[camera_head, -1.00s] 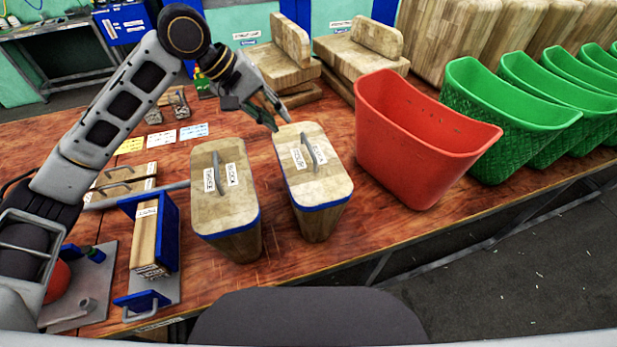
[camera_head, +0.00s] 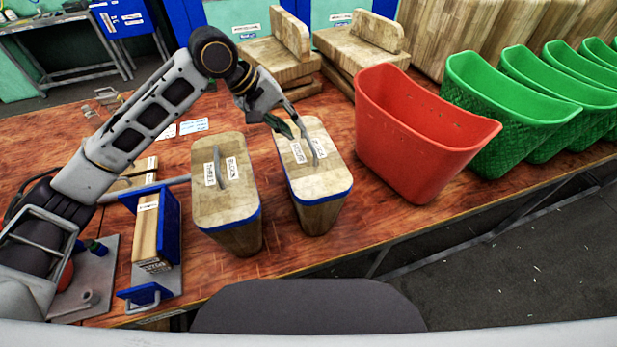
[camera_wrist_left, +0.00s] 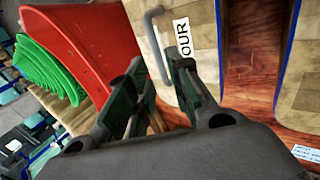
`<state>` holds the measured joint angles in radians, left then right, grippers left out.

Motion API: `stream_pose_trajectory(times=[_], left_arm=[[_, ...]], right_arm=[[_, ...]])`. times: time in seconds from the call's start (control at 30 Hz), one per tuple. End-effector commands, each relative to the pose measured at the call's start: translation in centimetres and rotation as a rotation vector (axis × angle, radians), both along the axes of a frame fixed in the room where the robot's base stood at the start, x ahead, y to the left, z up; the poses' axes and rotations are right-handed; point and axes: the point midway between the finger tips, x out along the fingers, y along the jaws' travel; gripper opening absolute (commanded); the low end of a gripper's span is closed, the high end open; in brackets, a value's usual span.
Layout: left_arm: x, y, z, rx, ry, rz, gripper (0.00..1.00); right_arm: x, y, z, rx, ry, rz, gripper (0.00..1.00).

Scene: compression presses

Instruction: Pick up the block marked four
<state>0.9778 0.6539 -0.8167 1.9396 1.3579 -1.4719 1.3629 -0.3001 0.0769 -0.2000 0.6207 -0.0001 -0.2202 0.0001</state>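The block marked four (camera_head: 322,182) stands upright near the table's front edge in the head view, a tapered wooden block with a blue band and a thin grey handle on top. In the wrist view its top (camera_wrist_left: 205,40) shows part of the label, "OUR", beside the grey handle (camera_wrist_left: 152,35). My left gripper (camera_head: 302,132) is over the block's top at the handle. In the wrist view the left gripper (camera_wrist_left: 158,62) is open, its fingers on either side of the handle with gaps between. Whether it touches the block is unclear. My right gripper is not in view.
A similar wooden block (camera_head: 222,205) stands just left. A red bin (camera_head: 410,140) stands close on the right, with green bins (camera_head: 500,120) beyond. A blue-framed press (camera_head: 155,240) stands at left. Wooden presses (camera_head: 285,60) stand behind. Bare tabletop lies between them.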

Motion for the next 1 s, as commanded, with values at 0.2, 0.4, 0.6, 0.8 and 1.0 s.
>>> stream_pose_trajectory(times=[0.2,0.4,0.6,0.8,1.0], left_arm=[[0.4,-1.2,-1.9,0.000,0.001,0.001,0.21],[0.5,-1.5,-2.3,0.000,0.000,0.000,0.21],[0.5,-1.5,-2.3,0.000,0.000,0.000,0.21],[0.4,-1.9,-2.8,0.000,0.001,-0.001,0.21],[0.5,-3.2,-4.3,-0.001,0.002,-0.001,0.21]], right_arm=[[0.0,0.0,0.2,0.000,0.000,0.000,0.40],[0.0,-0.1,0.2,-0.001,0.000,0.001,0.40],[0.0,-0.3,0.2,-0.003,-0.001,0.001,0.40],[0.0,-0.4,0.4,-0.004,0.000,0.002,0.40],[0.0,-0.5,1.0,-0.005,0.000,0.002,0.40]])
